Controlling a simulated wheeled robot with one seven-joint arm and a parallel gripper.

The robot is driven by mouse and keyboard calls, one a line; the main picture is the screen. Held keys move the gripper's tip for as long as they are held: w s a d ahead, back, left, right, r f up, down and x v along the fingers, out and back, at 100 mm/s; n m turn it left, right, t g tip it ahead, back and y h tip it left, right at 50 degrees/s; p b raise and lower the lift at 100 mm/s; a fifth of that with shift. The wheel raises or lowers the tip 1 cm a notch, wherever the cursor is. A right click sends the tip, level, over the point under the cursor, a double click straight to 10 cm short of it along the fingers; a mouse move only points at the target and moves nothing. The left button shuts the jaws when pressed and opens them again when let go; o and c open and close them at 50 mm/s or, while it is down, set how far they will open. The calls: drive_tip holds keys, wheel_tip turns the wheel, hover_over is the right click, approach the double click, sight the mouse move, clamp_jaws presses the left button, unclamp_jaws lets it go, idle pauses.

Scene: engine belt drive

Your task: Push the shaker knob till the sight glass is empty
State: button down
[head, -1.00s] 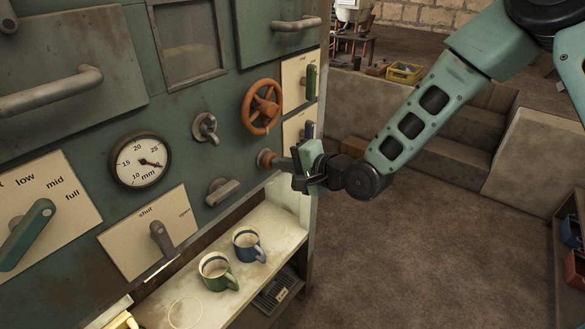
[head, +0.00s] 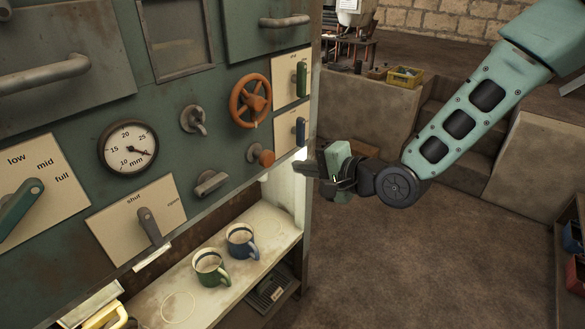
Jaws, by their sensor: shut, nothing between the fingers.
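An orange-brown round knob (head: 266,158), which looks like the shaker knob, sticks out from the green panel's right side, below the orange handwheel. My gripper (head: 274,183) is shut and empty, pointing left toward the panel. It appears just below and to the right of the knob, apart from it. The exact depth gap cannot be told. A framed rectangular window (head: 178,38) at the panel's top may be the sight glass.
The panel also carries an orange handwheel (head: 250,101), a round mm gauge (head: 128,148), a shut/open lever (head: 149,227) and grey handles. Below, a shelf holds a green mug (head: 210,267) and a blue mug (head: 240,240).

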drive_tip(key=shift+v, duration=2.3)
